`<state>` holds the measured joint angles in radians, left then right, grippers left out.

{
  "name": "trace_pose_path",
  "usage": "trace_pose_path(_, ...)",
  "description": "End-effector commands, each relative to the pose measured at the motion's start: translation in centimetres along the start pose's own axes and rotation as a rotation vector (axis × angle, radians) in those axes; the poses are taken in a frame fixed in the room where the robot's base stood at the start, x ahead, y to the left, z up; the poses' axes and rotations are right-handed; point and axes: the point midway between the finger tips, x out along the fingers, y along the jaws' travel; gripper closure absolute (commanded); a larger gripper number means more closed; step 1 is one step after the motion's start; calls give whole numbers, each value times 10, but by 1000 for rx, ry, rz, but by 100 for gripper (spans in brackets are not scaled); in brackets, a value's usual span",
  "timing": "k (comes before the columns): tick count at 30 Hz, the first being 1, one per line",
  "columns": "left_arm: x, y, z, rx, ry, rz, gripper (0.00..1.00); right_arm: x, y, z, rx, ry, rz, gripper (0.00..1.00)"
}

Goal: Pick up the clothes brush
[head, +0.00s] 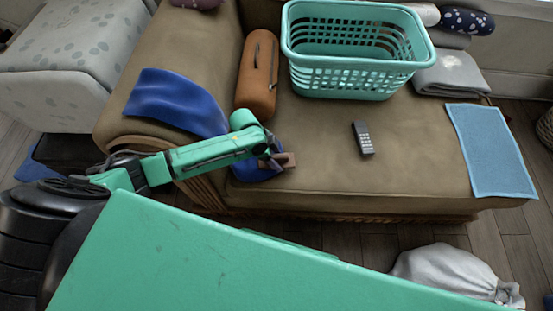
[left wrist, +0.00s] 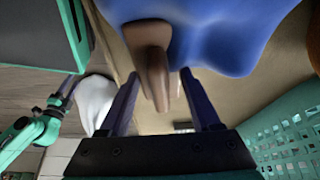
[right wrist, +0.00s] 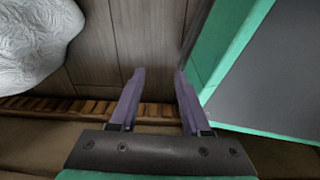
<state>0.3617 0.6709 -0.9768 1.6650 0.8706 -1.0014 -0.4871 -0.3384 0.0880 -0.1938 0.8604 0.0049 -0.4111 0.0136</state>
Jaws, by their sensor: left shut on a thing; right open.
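The clothes brush, a brown wooden piece (head: 287,161), shows at the tip of my left gripper (head: 268,158), above the front left of the brown sofa seat. In the left wrist view the brown brush (left wrist: 152,55) lies between the two fingers of my left gripper (left wrist: 160,105), with blue cloth behind it. The gripper is shut on it. A narrow pale part, perhaps bristles, shows beside it; the rest is hidden. My right gripper (right wrist: 158,100) is open and empty, over the wooden floor by the sofa's front edge. It is out of sight in the head view.
The sofa seat (head: 310,135) holds a blue cloth (head: 175,97), an orange-brown roll (head: 257,80), a turquoise basket (head: 355,82), a remote (head: 362,139) and a light-blue towel (head: 492,150). A white sack (head: 445,268) lies on the floor. The middle of the seat is mostly clear.

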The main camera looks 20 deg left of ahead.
Motion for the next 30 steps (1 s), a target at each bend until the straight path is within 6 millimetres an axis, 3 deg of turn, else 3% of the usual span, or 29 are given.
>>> trace_pose_path(6,-72,-1,-30,5,2,-4,96,-11,0,45,-19,-14,0,53)
trace_pose_path(12,-136,-1,-57,5,2,-4,96,-24,0,44,-21,-9,0,53)
trace_pose_path(15,-156,-1,-65,3,1,-3,96,-28,0,44,-21,-9,0,53)
trace_pose_path(19,-169,-1,-70,1,0,-2,96,-29,0,44,-21,-10,0,53)
trace_pose_path(27,-171,0,-71,1,0,-1,96,-29,0,44,-20,-10,0,53)
trace_pose_path(28,-171,0,-71,1,0,-1,47,-29,0,44,-20,-10,0,53)
trace_pose_path(30,-171,0,-71,1,0,-1,74,-29,0,44,-20,-10,0,53)
